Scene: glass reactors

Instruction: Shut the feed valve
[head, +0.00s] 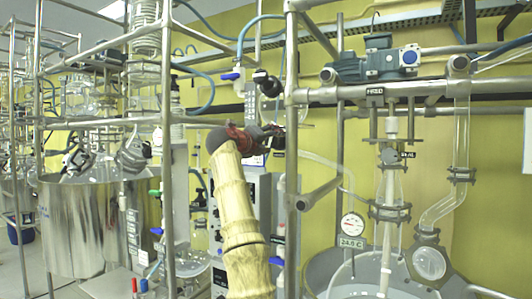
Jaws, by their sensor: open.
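My arm rises from the bottom centre, and my gripper (272,136) is at its end, dark and small, pointing right beside a steel upright. Its jaws are open, and I see nothing held in them. No label marks the feed valve, so I cannot tell which valve it is. A blue-handled valve (230,76) sits on glass piping above and left of my gripper. A black round fitting (268,84) is just above my gripper, apart from it. A green-handled valve (155,192) and a lower blue handle (276,261) also show.
A steel frame post (291,200) stands close to the right of my gripper. A motor (375,64) sits above a large glass reactor (340,278) at right, with a dial gauge (352,225). A steel vessel (85,225) stands at left. Hoses and glass tubes crowd the middle.

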